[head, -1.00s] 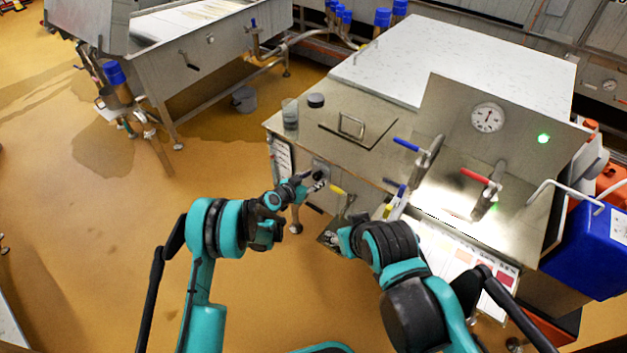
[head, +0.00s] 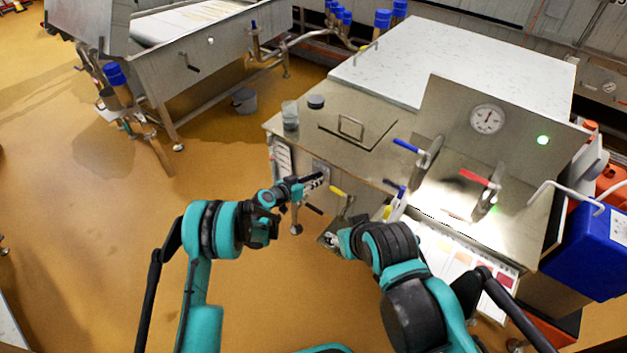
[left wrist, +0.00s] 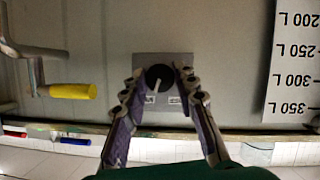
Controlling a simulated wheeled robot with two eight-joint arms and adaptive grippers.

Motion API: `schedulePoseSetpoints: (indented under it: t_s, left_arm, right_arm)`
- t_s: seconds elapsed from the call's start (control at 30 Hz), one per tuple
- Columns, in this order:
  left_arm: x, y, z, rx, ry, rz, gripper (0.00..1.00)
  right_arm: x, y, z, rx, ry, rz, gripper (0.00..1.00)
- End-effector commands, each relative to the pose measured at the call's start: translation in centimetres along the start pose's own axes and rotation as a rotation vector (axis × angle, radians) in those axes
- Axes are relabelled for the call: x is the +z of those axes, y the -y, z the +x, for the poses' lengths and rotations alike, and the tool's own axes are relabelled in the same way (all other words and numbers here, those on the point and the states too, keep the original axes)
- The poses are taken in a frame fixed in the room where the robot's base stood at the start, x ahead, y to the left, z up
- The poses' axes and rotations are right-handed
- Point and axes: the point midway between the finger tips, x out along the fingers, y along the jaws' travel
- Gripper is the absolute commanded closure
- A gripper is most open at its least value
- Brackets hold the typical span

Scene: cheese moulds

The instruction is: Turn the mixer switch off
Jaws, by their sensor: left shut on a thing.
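The mixer switch is a black round knob with a white pointer line (left wrist: 160,77) on a grey plate with two small labels (left wrist: 186,60) in the left wrist view. The pointer slants down and slightly left there. My left gripper (left wrist: 161,98) has one finger on each side of the knob and is shut on it. In the head view the left gripper (head: 318,183) is at the front panel of the steel cabinet (head: 345,160) and hides the knob. My right gripper (head: 332,240) is low by the cabinet front; its fingers are too small to judge.
A yellow-handled valve (head: 338,191) is just right of the left gripper; its yellow handle (left wrist: 72,91) also shows in the wrist view. Blue (head: 407,146) and red (head: 475,177) levers stand on the cabinet top. A green lamp (head: 543,140) is lit. Open floor lies left.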

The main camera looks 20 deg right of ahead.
Motion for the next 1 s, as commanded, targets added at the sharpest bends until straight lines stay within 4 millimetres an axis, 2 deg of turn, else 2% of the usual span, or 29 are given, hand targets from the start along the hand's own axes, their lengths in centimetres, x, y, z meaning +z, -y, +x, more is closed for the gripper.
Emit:
schedulePoseSetpoints:
  t_s: [0.6,1.0]
  left_arm:
    - [0.15,0.41,0.03,0.216,0.001,-0.522,1.00]
    - [0.24,0.51,0.04,0.303,0.001,-0.735,1.00]
  right_arm:
    - [0.01,0.00,0.01,0.000,0.000,0.000,0.51]
    - [0.01,0.00,0.01,0.000,0.000,0.000,0.51]
